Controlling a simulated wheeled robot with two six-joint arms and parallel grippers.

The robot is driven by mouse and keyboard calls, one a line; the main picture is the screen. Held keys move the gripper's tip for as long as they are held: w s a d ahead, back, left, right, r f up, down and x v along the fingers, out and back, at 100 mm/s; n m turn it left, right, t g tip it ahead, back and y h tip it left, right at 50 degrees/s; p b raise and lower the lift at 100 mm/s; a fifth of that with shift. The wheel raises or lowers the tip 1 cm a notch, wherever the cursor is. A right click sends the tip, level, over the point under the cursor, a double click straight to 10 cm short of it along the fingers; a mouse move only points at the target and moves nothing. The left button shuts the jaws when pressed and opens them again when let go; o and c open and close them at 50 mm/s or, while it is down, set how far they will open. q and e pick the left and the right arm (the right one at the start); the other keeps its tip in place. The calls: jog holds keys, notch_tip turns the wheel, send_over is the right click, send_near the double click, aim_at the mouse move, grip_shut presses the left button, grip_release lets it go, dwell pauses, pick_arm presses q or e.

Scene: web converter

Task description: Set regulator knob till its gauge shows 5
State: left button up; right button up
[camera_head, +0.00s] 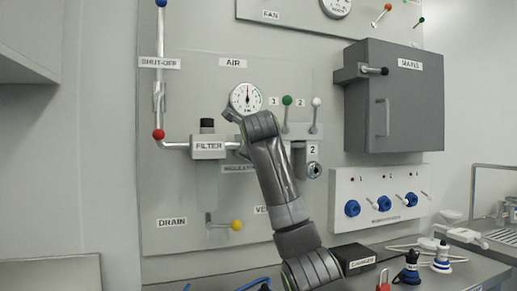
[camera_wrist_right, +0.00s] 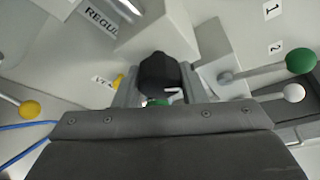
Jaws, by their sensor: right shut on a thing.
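The round white gauge (camera_head: 246,98) is on the grey panel under the AIR label in the head view. Its dark needle points about straight up; the numbers are too small to read. My right arm reaches up across the panel, its wrist just below the gauge, and hides the regulator in the head view. In the right wrist view, my right gripper (camera_wrist_right: 158,88) is shut on the black regulator knob (camera_wrist_right: 158,68), with one finger on each side of it. A REGULATOR label (camera_wrist_right: 102,20) is partly visible beside it. My left gripper is not in view.
The FILTER block (camera_head: 208,146) with a black top stands left of my wrist. Green-ended (camera_head: 287,100) and white-ended (camera_head: 316,102) levers stand close on the right. A yellow drain handle (camera_head: 236,225) is lower left. A grey MAINS box (camera_head: 400,97) juts out at right.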

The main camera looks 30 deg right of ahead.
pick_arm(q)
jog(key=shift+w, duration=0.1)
pick_arm(e)
jog(key=shift+f, duration=0.1)
dwell(0.3)
jog(key=o, duration=1)
jog(key=shift+s, duration=0.1)
jog(key=shift+s+a, duration=0.15)
jog(key=shift+s, duration=0.05)
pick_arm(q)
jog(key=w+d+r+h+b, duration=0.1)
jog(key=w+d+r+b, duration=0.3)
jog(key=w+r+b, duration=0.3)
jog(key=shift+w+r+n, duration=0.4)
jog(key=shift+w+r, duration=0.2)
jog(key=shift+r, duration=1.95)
pick_arm(e)
jog(key=v, duration=1.6)
jog(key=shift+s+a, duration=0.15)
jog(key=shift+s, duration=0.15)
